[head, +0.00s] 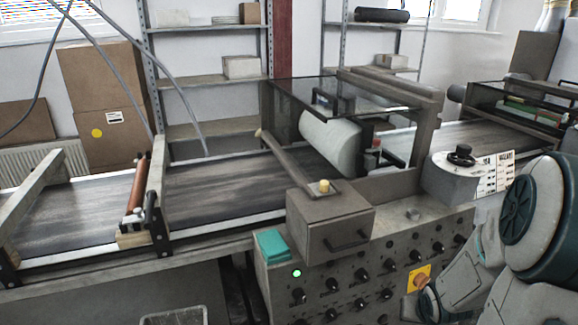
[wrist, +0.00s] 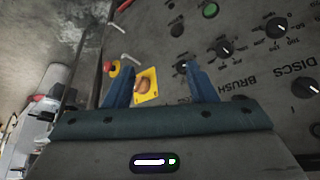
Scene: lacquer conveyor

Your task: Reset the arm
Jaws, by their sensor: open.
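My gripper (wrist: 158,70) is open and empty in the wrist view, its two blue fingers standing apart. Between and beyond them is a red-orange knob on a yellow plate (wrist: 150,97), on the grey control panel (wrist: 245,75). I cannot tell whether a finger touches the knob. In the head view my arm (head: 535,225) is folded at the lower right, in front of the right end of the control panel (head: 345,275). The yellow plate (head: 413,275) also shows there, close to the arm's lower end. My fingertips are hard to make out in that view.
The control panel carries several black knobs and a lit green lamp (head: 297,273). A grey box (head: 330,222) and a teal block (head: 272,245) sit on top. Behind runs a dark conveyor belt (head: 225,190) with a white roller (head: 332,143). A round grey housing (head: 455,178) stands near my arm.

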